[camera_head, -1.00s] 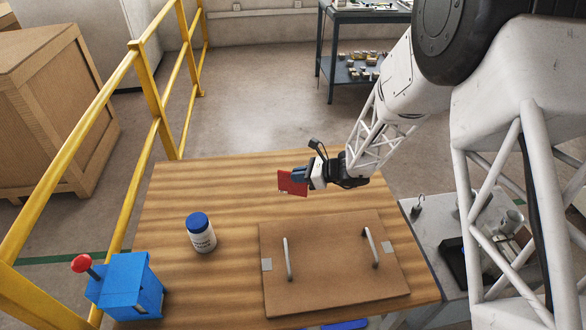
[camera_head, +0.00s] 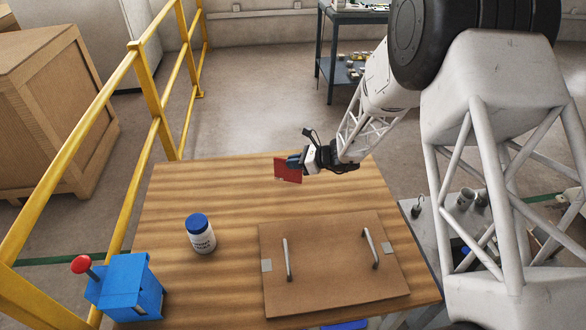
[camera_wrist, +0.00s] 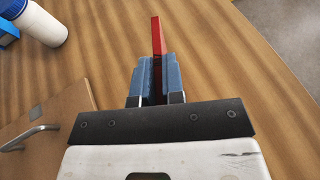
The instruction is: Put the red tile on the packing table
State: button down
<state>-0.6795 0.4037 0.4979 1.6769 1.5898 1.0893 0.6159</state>
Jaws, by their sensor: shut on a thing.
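The red tile (camera_head: 287,170) is held edge-up between the fingers of my gripper (camera_head: 297,162), over the back part of the wooden table (camera_head: 210,180). In the wrist view the red tile (camera_wrist: 157,38) stands out beyond the blue fingertips of my gripper (camera_wrist: 154,75), which are shut on it. Its lower part is hidden between the fingers. The tile appears to be above the table top; the exact gap cannot be told.
A white bottle with a blue lid (camera_head: 200,234) stands left on the table. A brown panel with two handles (camera_head: 335,270) lies at the front right. A blue box with a red-knobbed lever (camera_head: 127,286) is at front left. A yellow railing (camera_head: 150,80) runs along the left. The table's back left is clear.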

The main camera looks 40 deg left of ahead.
jog(key=shift+w+a+f, duration=0.15)
jog(key=shift+f, duration=0.75)
jog(key=shift+w+a+f, duration=0.1)
jog(key=shift+a+f, duration=0.05)
jog(key=shift+f, duration=0.7)
jog(key=shift+f, duration=0.1)
jog(key=c, duration=1.2)
grip_release()
jog(key=v, duration=1.2)
